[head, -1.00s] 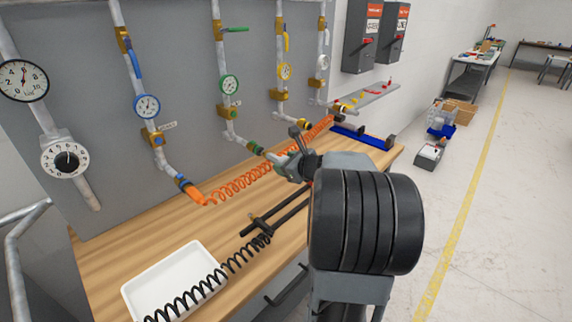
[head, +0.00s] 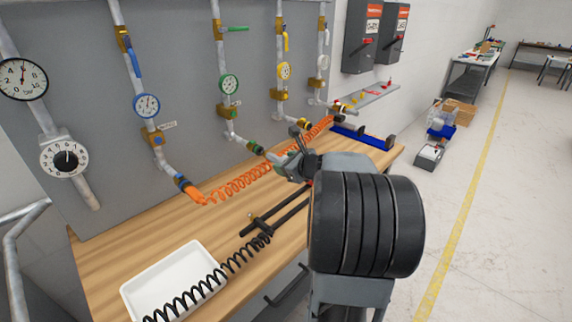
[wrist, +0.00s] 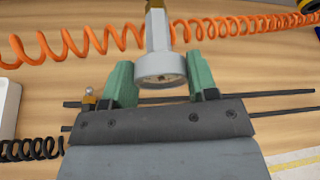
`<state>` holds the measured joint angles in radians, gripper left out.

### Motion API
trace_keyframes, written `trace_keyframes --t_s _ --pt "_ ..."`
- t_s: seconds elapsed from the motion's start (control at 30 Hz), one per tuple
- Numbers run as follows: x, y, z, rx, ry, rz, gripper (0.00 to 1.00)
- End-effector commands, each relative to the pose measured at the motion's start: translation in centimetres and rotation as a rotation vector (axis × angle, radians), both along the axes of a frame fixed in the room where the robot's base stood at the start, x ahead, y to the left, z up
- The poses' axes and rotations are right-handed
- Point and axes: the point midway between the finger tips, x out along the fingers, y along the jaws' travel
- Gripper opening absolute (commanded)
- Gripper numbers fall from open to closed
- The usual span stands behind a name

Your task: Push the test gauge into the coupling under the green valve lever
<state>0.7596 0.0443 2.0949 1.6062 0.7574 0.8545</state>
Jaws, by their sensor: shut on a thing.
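My gripper (wrist: 160,82) is shut on the test gauge (wrist: 157,45), a pale grey piece with a wide round end and a narrower stem. Brass shows at the stem's far end in the wrist view. One green finger stands on each side of it. In the head view my gripper (head: 287,165) is at the bench, with the gauge's grey stem (head: 274,157) toward the green-ringed coupling (head: 255,147). This coupling ends the pipe under the green valve lever (head: 236,29). The stem and coupling appear in line and very close; I cannot tell how far the stem is in.
An orange coiled hose (head: 240,185) runs along the bench behind my gripper. A white tray (head: 150,278), a black coiled hose (head: 205,285) and dark rods (head: 280,210) lie nearer. Blue- and yellow-ringed pipe ends flank the coupling. The bench (head: 105,262) is clear at left.

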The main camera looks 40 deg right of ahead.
Motion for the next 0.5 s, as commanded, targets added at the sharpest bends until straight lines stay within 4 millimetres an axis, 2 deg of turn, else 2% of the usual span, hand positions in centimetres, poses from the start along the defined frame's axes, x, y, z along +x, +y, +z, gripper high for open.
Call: trace_keyframes --t_s 0.5 --pt "0.34 0.06 0.07 -0.001 -0.001 0.001 0.25"
